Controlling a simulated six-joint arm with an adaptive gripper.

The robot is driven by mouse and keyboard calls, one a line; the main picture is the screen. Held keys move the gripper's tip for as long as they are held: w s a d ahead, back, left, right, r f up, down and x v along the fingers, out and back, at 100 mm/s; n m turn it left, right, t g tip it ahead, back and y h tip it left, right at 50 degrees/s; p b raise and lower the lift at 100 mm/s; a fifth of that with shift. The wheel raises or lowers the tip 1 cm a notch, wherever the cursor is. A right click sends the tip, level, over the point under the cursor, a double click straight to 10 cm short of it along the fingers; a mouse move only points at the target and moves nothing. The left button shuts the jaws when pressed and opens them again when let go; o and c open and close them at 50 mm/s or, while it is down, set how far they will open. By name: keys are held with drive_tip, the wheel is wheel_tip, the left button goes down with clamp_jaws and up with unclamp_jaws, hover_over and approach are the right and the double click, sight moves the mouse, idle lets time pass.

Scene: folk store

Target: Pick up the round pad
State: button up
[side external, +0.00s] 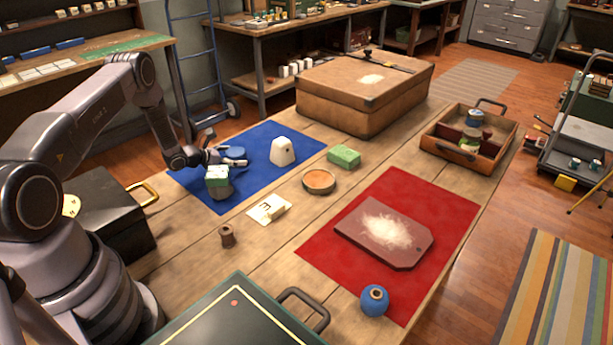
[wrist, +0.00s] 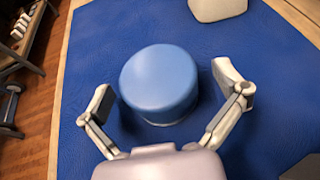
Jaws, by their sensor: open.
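The round pad is a blue, thick disc with a flat top (wrist: 160,78) on the blue mat (wrist: 88,40). In the side external view the round pad (side external: 235,152) is partly hidden behind my gripper (side external: 226,158). In the wrist view my gripper (wrist: 165,90) is open, with one finger on each side of the pad's near half. Gaps show between the fingers and the pad, and nothing is held. I cannot tell the exact height of the fingertips above the mat.
A white rounded block (side external: 283,152) stands right of the pad. A green block (side external: 344,157) and a round wooden dish (side external: 319,181) lie farther right. A brown case (side external: 355,95) stands behind.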

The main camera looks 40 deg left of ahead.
drive_tip(key=shift+c, duration=0.3)
drive_tip(key=c, duration=1.2)
